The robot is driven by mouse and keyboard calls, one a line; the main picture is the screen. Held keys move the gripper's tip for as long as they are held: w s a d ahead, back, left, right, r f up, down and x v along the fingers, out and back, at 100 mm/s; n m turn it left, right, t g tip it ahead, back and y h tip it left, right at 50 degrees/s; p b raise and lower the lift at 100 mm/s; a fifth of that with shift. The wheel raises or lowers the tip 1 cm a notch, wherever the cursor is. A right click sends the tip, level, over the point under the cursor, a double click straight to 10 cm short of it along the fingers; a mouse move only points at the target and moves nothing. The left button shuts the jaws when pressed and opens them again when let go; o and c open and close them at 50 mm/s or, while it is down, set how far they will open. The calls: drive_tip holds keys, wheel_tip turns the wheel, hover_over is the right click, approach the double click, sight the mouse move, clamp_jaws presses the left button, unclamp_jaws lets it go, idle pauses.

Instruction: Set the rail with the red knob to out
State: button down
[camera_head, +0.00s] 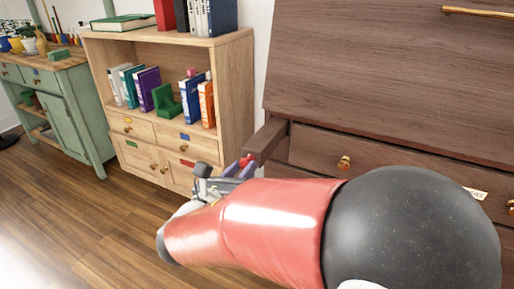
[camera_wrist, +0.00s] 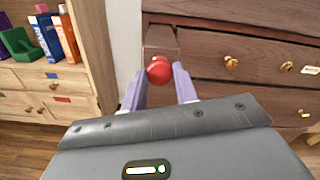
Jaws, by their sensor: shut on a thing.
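The rail (camera_head: 267,138) is a dark wooden bar at the left front edge of the brown desk. In the head view it stands out some way from the desk front. It also shows in the wrist view (camera_wrist: 158,35), beyond the fingers. The round red knob (camera_wrist: 159,71) is on the rail's front end, and a small part of it shows in the head view (camera_head: 246,161). My gripper (camera_wrist: 158,75) is shut on the red knob, with one pale purple finger on each side. My arm hides part of the desk's lower front in the head view.
The desk's sloped front (camera_head: 390,75) is closed, with brass-knobbed drawers (camera_head: 343,162) below. A light wooden bookcase (camera_head: 180,45) with books stands left of the desk, close to my gripper. A green cabinet (camera_head: 68,115) is farther left. Wooden floor (camera_head: 85,215) is open in front.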

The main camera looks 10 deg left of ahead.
drive_tip(key=v, duration=0.7)
drive_tip(key=shift+s+p, duration=0.3)
drive_tip(key=shift+p, duration=0.15)
drive_tip(key=shift+a, duration=0.1)
drive_tip(key=c, duration=1.1)
unclamp_jaws()
drive_tip(key=shift+s, duration=0.1)
drive_tip(key=v, duration=0.8)
